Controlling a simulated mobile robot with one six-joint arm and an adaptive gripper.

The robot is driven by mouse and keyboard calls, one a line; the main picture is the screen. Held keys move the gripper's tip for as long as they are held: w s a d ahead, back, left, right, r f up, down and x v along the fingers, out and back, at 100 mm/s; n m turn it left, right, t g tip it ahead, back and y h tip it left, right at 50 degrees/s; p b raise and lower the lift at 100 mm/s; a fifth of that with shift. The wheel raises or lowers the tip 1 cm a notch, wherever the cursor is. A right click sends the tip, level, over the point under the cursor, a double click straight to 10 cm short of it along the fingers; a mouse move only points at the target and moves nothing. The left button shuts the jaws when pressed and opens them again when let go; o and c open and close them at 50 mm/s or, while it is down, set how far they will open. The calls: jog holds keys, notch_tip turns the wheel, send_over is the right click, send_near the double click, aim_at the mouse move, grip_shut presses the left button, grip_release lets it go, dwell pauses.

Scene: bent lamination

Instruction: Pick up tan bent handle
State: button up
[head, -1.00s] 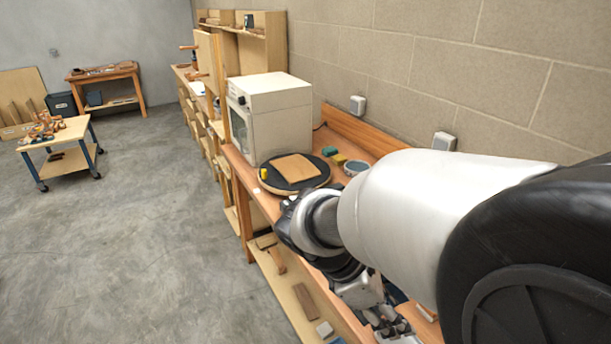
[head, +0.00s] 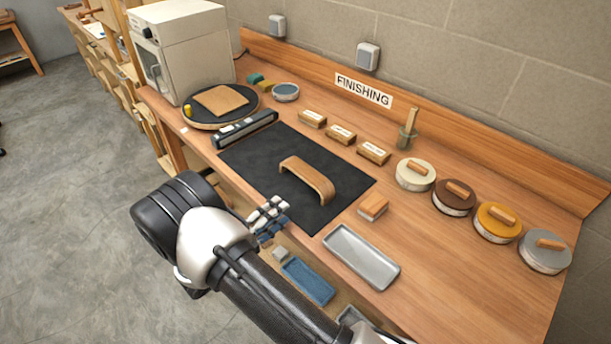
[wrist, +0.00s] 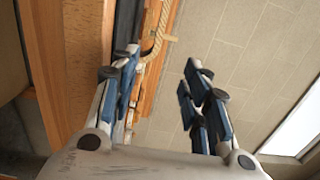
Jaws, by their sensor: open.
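The tan bent handle (head: 308,178) is an arched wooden strip standing on a black mat (head: 250,155) on the workbench. It is uncovered in the head view. My gripper (head: 270,215) is at the mat's front edge, to the lower left of the handle and apart from it. In the wrist view my gripper (wrist: 162,66) is open, its blue-padded fingers spread with nothing between them. A tan curved strip (wrist: 160,32), which looks like the handle seen from the side, shows beyond the fingertips.
A grey metal tray (head: 362,257) and a small wooden block (head: 373,207) lie right of the mat. A long dark tool (head: 245,129) lies along its left edge. Several round tins (head: 415,175) stand to the right. A black turntable (head: 205,122) and white oven (head: 185,45) stand left.

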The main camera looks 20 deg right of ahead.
jog(key=b, duration=0.3)
send_near(318, 181)
jog(key=x, duration=0.5)
jog(key=shift+f, duration=0.25)
jog(key=x, duration=0.2)
jog(key=f+b+x, duration=0.1)
jog(key=x, duration=0.1)
jog(key=shift+d, duration=0.1)
jog(key=shift+w+d+r+b, duration=0.15)
jog(key=shift+w+d+b, duration=0.1)
jog(key=shift+d+b, duration=0.15)
jog(key=shift+c, duration=0.3)
jog(key=c, duration=0.9)
jog(key=shift+r, duration=0.1)
notch_tip(318, 181, up, 20)
jog(key=p, duration=0.7)
grip_shut()
